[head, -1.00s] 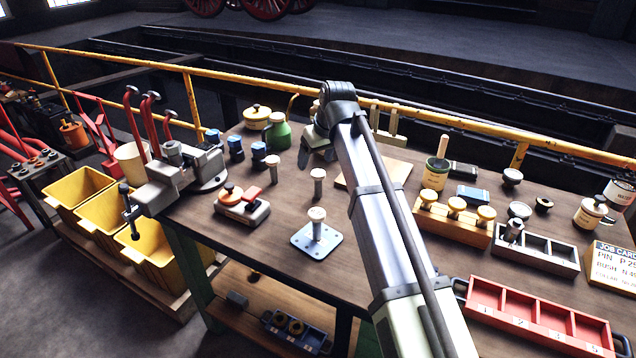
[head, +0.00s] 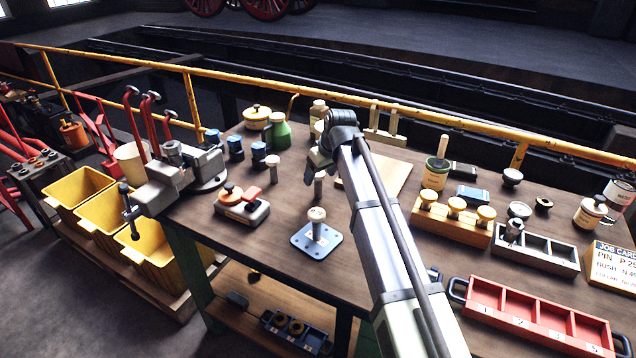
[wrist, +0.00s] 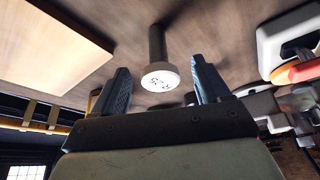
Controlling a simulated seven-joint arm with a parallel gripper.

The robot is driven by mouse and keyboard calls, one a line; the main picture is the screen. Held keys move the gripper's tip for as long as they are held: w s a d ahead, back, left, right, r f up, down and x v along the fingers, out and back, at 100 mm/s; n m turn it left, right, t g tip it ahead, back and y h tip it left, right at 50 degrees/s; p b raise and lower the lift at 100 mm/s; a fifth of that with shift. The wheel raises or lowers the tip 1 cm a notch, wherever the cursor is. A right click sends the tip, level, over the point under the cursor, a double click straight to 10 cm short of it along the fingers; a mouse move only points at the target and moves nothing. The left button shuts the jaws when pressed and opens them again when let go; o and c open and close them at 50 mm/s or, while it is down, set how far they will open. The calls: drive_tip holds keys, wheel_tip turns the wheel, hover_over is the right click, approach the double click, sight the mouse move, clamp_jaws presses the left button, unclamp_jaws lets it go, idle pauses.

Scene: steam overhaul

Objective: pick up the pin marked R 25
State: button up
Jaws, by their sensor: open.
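A dark-stemmed pin with a round pale head (wrist: 160,78) stands on the bench between my spread fingers in the wrist view. Its head carries small dark marking, upside down and too blurred to read surely. In the head view, this pin (head: 319,188) stands just below my gripper (head: 318,164), which partly hides its top. My gripper (wrist: 160,80) is open, with a finger on each side of the head and no visible contact. A second pin (head: 316,225) stands upright on a blue-grey plate (head: 303,240). A third pin (head: 272,168) stands further left.
A pale board (head: 388,178) lies right of the near pin. Blue pots (head: 236,150) and a green can (head: 278,131) stand behind. A red tray (head: 535,315) is at the front right.

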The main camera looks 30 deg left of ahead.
sight(317, 182)
drive_tip(key=shift+x, duration=2.55)
drive_tip(key=shift+c, duration=0.3)
clamp_jaws()
